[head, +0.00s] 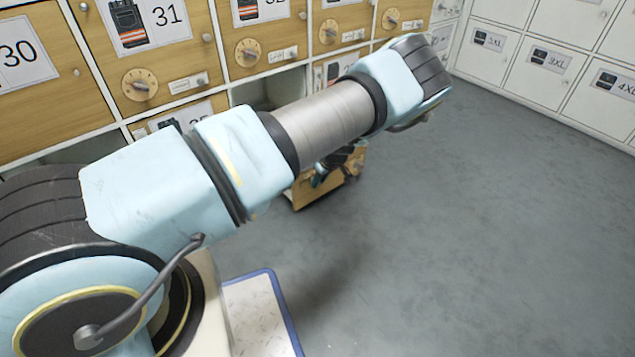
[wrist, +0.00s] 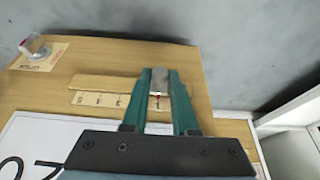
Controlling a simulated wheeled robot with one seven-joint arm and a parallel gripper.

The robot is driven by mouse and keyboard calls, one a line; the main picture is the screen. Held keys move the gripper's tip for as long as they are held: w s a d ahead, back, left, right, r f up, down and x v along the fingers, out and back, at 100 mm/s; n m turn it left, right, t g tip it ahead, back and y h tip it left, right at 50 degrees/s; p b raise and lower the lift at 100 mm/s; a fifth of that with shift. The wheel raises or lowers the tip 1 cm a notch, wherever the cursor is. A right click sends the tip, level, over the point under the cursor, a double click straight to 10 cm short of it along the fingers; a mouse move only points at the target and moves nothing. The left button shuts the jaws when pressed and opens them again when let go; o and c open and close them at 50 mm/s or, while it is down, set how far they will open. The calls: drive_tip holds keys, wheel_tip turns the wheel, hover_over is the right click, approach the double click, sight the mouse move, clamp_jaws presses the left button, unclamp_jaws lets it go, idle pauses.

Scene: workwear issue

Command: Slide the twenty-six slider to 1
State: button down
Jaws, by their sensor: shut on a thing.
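In the wrist view, the slider's grey knob (wrist: 160,78) sits between the two green fingertips of my gripper (wrist: 159,82), which is shut on it. A small red mark shows just below the knob, at the right part of a pale scale strip (wrist: 100,101) with several small characters. The fingers cover part of the strip, and its characters are too small to read surely. A white number card (wrist: 50,140) lies below, partly hidden by my gripper. In the head view, my arm hides most of the wooden front (head: 312,190) where my gripper (head: 322,178) works.
Numbered wooden lockers with dials, such as 31 (head: 170,40), line the back. White size-labelled lockers (head: 545,60) stand at the right. The grey floor (head: 460,230) is clear.

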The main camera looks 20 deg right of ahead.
drive_tip(key=c, duration=0.7)
unclamp_jaws()
drive_tip(key=shift+r, duration=0.1)
drive_tip(key=p+v, duration=0.3)
drive_tip(key=v, duration=0.7)
drive_tip(key=shift+s+r, duration=0.2)
drive_tip(key=shift+r, duration=0.05)
